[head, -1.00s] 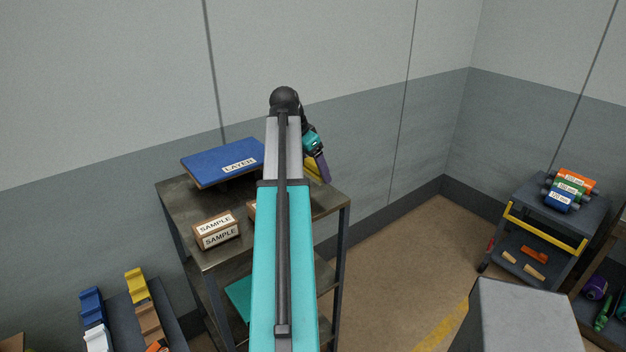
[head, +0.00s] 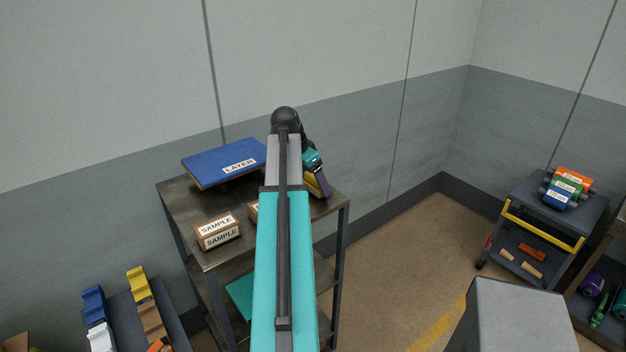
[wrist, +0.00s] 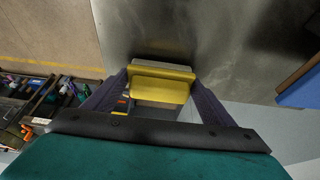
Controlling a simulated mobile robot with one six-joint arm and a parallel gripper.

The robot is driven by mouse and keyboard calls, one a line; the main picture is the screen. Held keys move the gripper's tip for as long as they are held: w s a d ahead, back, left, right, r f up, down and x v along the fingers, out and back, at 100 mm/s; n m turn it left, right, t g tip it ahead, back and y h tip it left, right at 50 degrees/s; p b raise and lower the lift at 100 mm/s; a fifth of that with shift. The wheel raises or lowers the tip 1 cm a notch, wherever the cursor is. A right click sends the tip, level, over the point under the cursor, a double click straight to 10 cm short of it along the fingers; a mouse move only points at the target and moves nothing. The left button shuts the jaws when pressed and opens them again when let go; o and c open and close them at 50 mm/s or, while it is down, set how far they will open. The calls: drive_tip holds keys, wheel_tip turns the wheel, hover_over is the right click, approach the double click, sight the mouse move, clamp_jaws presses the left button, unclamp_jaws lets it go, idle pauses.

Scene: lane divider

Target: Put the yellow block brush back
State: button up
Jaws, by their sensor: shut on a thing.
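My gripper (head: 318,184) is at the back right corner of the dark metal table (head: 177,207), partly behind my own arm. In the wrist view its two purple-grey fingers (wrist: 160,90) are closed on the sides of the yellow block brush (wrist: 160,88). The brush has a broad yellow block and a greyish strip along its far side. In the head view only a yellow part of the brush (head: 312,187) shows beside the fingers. The brush is over or close to the table's edge; I cannot tell whether it touches the top.
A blue board marked LAYER (head: 222,160) lies at the table's back left. A wooden SAMPLE block (head: 217,231) stands at the front; another is mostly hidden by my arm. A small cart (head: 530,225) with coloured rolls stands at right.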

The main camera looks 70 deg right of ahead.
sight(310, 178)
drive_tip(key=shift+f, duration=0.3)
drive_tip(key=o, duration=1)
drive_tip(key=shift+r, duration=0.15)
drive_tip(key=shift+w+b+v, duration=0.15)
drive_tip(key=shift+b+v, duration=0.6)
drive_tip(key=shift+v, duration=0.3)
drive_tip(key=shift+w+b+v, duration=0.1)
drive_tip(key=shift+b+v, duration=0.6)
drive_tip(key=shift+v, duration=0.4)
drive_tip(key=b+v, duration=0.2)
drive_tip(key=v, duration=0.7)
drive_tip(key=shift+a, duration=0.25)
